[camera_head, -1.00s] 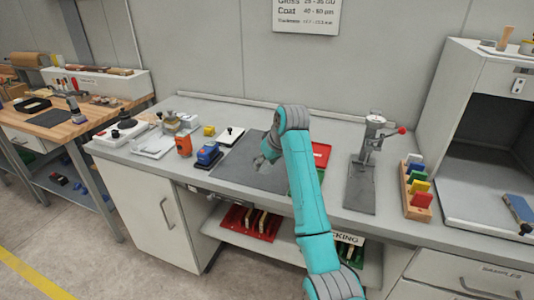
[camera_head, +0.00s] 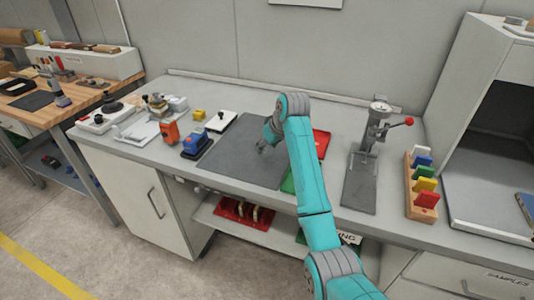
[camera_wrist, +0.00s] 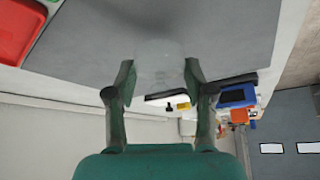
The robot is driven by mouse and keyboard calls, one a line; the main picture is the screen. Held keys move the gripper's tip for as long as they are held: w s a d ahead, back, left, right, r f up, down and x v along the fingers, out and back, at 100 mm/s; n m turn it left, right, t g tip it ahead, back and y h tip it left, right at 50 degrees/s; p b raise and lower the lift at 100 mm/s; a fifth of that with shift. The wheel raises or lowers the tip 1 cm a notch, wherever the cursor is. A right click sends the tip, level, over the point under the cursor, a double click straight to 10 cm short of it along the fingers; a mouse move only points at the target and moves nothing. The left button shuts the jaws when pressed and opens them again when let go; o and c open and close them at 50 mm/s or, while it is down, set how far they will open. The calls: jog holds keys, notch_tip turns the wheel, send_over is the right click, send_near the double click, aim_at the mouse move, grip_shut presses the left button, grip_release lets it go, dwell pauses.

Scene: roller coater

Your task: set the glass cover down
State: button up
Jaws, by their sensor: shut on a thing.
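My gripper (camera_head: 263,147) is low over the grey mat (camera_head: 235,165) in the head view, partly hidden by my arm. In the wrist view the two fingers of my gripper (camera_wrist: 159,80) stand apart, closed on the glass cover. The clear glass hardly shows between the fingertips, and I cannot make out its outline. The grey mat (camera_wrist: 150,30) fills the upper middle of the wrist view. I cannot tell whether the cover touches the mat.
A white plate with a black knob (camera_head: 221,119), a blue block (camera_head: 195,144) and an orange device (camera_head: 170,133) stand left of the mat. A red tray (camera_head: 321,142) and a lever press (camera_head: 365,165) are to the right. The mat's left part is bare.

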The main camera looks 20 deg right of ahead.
aim_at(270, 151)
jog(key=shift+f, duration=1.9)
jog(key=shift+f, duration=0.1)
jog(key=o, duration=1.2)
jog(key=shift+c, duration=0.2)
jog(key=v, duration=1.2)
jog(key=shift+s+a, duration=0.1)
jog(key=shift+a, duration=0.05)
